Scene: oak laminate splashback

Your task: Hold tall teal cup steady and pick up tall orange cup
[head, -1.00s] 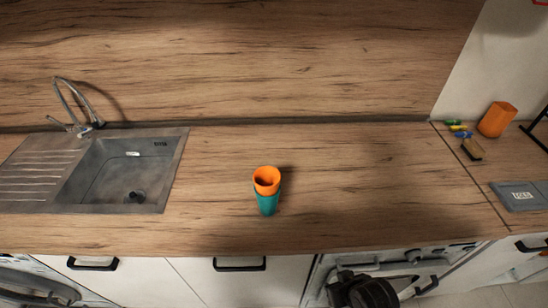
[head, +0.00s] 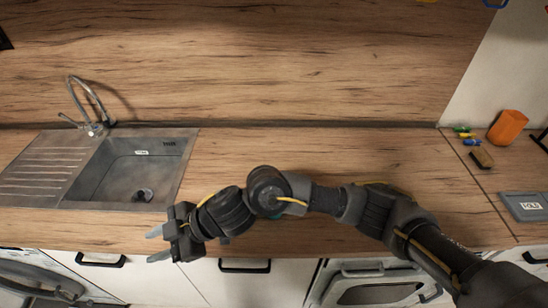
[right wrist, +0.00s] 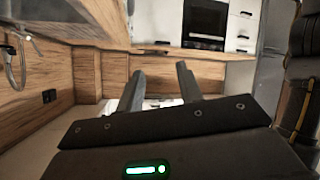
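My right arm reaches across the counter front in the head view and covers the place where the cups stood. Only a thin sliver of the teal cup (head: 274,213) shows below the arm; the orange cup is hidden. My right gripper (head: 157,245) is left of the cups, past the counter's front edge, pointing left. Its two fingers are apart with nothing between them. In the right wrist view the gripper (right wrist: 160,85) also shows spread, empty fingers. My left gripper is not in view.
A grey sink (head: 130,170) with a tap (head: 95,110) is set into the counter at left. The counter between is clear behind my arm.

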